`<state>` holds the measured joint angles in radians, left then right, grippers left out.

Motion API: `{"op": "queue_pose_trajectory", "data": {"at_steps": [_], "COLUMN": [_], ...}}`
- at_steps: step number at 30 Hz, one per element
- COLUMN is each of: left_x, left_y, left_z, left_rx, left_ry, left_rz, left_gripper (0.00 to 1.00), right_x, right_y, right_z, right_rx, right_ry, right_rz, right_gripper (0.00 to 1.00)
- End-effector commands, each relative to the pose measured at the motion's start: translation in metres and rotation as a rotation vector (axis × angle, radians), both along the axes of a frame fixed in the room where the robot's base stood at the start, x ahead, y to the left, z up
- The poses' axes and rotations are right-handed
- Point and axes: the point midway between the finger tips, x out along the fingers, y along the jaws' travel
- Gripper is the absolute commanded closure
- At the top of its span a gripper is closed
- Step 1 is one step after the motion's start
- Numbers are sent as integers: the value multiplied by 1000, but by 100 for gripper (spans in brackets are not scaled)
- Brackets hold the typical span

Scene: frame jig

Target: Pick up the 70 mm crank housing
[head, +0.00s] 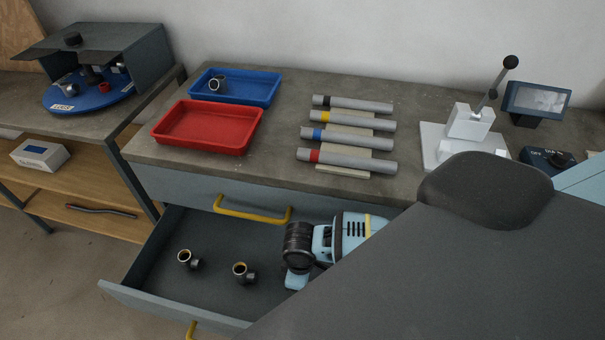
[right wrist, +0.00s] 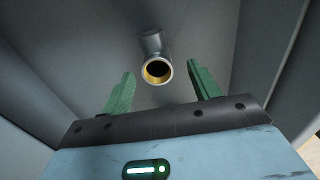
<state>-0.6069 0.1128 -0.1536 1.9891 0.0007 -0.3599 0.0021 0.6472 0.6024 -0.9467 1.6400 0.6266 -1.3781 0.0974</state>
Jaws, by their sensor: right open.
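Two small dark elbow-shaped housings lie in the open drawer in the head view, one on the left (head: 188,259) and one nearer my right arm (head: 243,272). A similar grey housing (head: 217,85) lies in the blue tray. I cannot tell by size which is the 70 mm one. In the right wrist view a housing (right wrist: 152,45) with a brass-coloured bore lies ahead, between the lines of the fingers. My right gripper (right wrist: 161,80) is open, its green fingers apart and not visibly touching the housing. My left gripper is not in view.
The drawer (head: 150,270) has raised walls and a yellow handle. Above it on the bench are the blue tray (head: 262,92), a red tray (head: 207,149), several grey tubes on a rack, and a white press (head: 470,122). A blue turntable (head: 70,100) stands left.

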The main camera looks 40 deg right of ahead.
Motion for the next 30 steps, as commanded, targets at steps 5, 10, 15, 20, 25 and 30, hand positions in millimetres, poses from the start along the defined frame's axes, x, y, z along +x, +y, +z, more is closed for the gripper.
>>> {"op": "queue_pose_trajectory", "data": {"at_steps": [5,10,15,20,25,30], "left_x": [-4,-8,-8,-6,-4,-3], "left_y": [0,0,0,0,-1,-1], "left_z": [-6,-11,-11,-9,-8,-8], "left_rx": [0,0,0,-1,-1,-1], "left_ry": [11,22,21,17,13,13], "left_rz": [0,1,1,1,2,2], "left_gripper": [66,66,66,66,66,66], "right_x": [-3,-3,-2,-2,-2,-2], "right_y": [-5,-5,-5,-5,-6,-6], "right_z": [-26,-45,-49,-48,-48,-48], "right_rx": [-2,1,0,0,0,0], "right_ry": [6,3,0,0,0,0], "right_rz": [1,1,1,1,1,1], "right_gripper": [39,39,39,41,64,86]}}
